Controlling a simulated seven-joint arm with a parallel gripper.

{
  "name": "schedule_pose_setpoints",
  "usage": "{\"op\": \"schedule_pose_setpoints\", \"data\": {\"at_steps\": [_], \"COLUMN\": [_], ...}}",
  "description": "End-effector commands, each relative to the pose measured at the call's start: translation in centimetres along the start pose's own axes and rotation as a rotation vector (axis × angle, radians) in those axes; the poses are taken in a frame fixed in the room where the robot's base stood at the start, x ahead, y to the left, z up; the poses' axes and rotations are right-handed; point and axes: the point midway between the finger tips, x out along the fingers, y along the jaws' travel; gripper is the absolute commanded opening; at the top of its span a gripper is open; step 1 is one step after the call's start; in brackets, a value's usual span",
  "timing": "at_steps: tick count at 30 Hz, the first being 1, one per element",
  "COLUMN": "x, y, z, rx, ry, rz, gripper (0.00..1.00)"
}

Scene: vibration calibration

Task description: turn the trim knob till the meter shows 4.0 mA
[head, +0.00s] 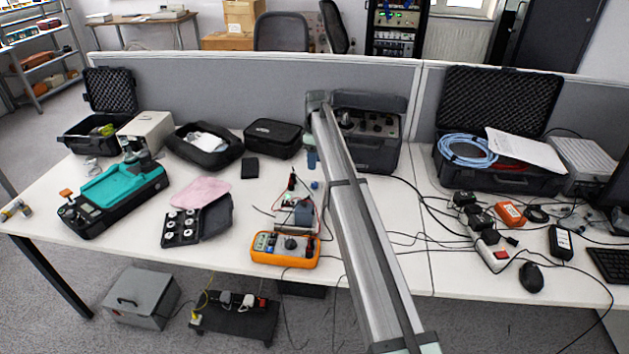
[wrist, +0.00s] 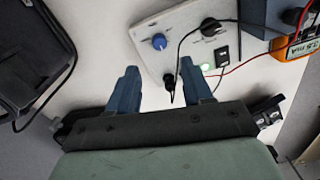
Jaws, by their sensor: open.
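A light grey panel (wrist: 165,22) carries a blue knob (wrist: 159,41) and a black knob (wrist: 209,27); no label shows which is the trim knob. My gripper (wrist: 157,78) is open and empty. Its two blue fingers point toward the panel, with the blue knob ahead of the gap between them and apart from both. The orange meter (wrist: 289,46) is partly in the wrist view at upper right; its tilted display seems to read 3.5 mA. In the head view the meter (head: 285,250) lies near the table's front, and my arm hides most of my gripper.
Red and black leads run from the panel toward the meter. A green light (wrist: 207,67) glows beside a black switch. A black case (head: 198,222) with round parts lies left of the meter. A teal device (head: 118,190) stands further left.

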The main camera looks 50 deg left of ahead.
Motion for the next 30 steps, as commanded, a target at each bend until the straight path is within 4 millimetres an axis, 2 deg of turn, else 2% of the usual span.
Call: {"op": "schedule_pose_setpoints", "data": {"at_steps": [3, 9, 15, 21, 30], "x": [2.3, 5.6, 7.9, 9.0, 9.1], "y": [-0.1, 0.0, 0.0, 0.0, 0.0], "z": [0.0, 0.0, 0.0, 0.0, 0.0], "rx": [0.000, 0.000, 0.000, 0.000, 0.000], "ry": [-0.001, 0.000, 0.000, 0.000, 0.000], "rz": [0.000, 0.000, 0.001, 0.002, 0.002], "gripper": [0.50, 0.50, 0.50, 0.50, 0.50]}}
